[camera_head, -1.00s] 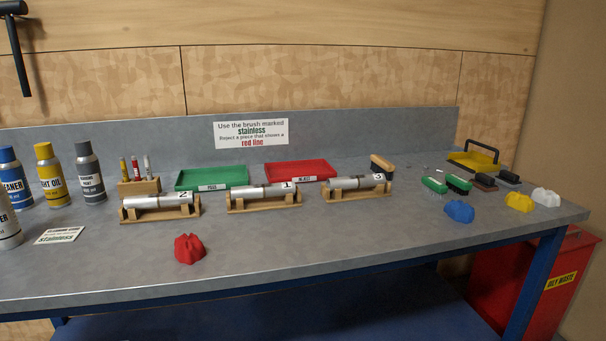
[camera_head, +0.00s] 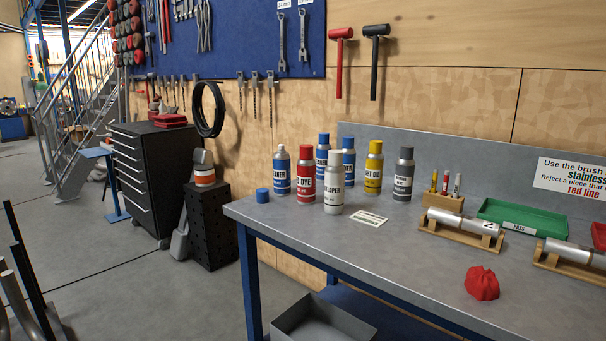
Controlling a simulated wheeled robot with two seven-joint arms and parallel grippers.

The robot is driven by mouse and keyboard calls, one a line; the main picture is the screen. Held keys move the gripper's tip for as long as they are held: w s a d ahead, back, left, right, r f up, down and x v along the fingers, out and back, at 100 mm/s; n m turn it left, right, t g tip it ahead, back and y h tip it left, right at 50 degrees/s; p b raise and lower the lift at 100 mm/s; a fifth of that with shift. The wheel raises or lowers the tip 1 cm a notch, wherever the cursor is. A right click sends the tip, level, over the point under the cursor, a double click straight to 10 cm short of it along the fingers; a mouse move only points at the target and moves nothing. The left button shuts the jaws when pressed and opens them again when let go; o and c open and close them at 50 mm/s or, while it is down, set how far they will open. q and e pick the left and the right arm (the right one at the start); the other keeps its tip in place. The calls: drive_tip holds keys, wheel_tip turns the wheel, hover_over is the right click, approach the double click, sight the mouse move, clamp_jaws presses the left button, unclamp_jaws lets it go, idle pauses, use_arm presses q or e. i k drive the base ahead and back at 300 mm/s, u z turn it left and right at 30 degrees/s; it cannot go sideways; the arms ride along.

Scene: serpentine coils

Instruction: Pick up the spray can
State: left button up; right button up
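Several spray cans stand upright at the left end of the grey workbench (camera_head: 420,240). At the front are a blue cleaner can (camera_head: 281,172) with its nozzle uncovered, a red dye can (camera_head: 306,176) and a white developer can (camera_head: 334,190). Behind them are two more blue-capped cans (camera_head: 322,158) (camera_head: 348,160), a yellow oil can (camera_head: 374,168) and a grey can (camera_head: 403,175). A loose blue cap (camera_head: 262,195) sits left of the front cleaner can, near the bench's left edge. Neither of my grippers is in view.
A printed card (camera_head: 369,218) lies before the cans. To the right are a marker block (camera_head: 443,202), green tray (camera_head: 522,216), metal tubes on wooden cradles (camera_head: 461,221) and a red cloth (camera_head: 482,283). A black perforated cabinet (camera_head: 209,227) and tool chest (camera_head: 140,180) stand left of the bench.

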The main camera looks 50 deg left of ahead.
sight(282, 159)
drive_tip(key=u, duration=2.2)
drive_tip(key=i, duration=1.35)
drive_tip(key=z, duration=0.55)
